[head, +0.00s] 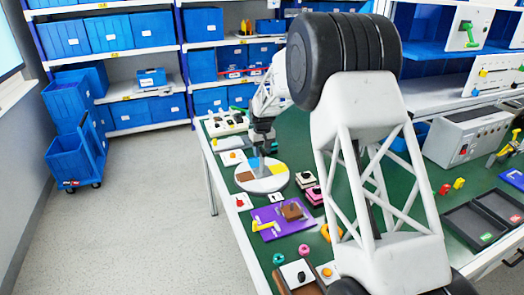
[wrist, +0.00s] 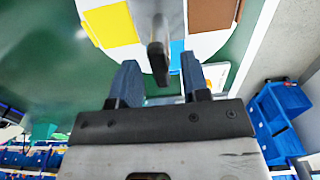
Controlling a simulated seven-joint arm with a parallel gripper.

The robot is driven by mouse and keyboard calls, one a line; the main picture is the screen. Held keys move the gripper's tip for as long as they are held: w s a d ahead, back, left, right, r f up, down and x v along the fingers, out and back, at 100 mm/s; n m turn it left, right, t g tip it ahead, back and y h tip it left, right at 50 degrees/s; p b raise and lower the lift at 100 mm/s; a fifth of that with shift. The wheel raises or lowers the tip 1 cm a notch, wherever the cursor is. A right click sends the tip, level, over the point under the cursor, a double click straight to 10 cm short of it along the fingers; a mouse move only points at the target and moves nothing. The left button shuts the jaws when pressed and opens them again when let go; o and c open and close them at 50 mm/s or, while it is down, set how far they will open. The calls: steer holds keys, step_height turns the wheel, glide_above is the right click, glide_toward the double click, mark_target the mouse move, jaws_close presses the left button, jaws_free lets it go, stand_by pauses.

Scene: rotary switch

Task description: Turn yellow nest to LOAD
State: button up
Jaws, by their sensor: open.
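A round white disc (head: 262,187) with coloured patches lies flat on the green table, and it fills the top of the wrist view (wrist: 160,8). Its yellow patch (wrist: 107,25) is at the left in the wrist view, brown (wrist: 211,12) at the right, and blue (wrist: 176,56) nearer my gripper. A dark grey upright handle (wrist: 157,45) stands at the disc's middle. My gripper (wrist: 161,82) is open, with one finger on each side of the handle's end in that view; contact cannot be told. No LOAD mark is readable.
A purple board (head: 285,218) with brown and yellow parts lies in front of the disc. Small black, pink and white blocks (head: 307,180) sit to its right. A grey control box (head: 470,135) and dark trays (head: 470,222) are at the right. Floor lies left.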

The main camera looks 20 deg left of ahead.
jaws_close()
steer(key=shift+m, duration=0.4)
steer(key=m, duration=1.2)
steer(key=shift+m, duration=0.3)
steer(key=m, duration=0.4)
steer(key=shift+r+m, duration=0.1)
steer(key=shift+m, duration=0.2)
stand_by(0.3)
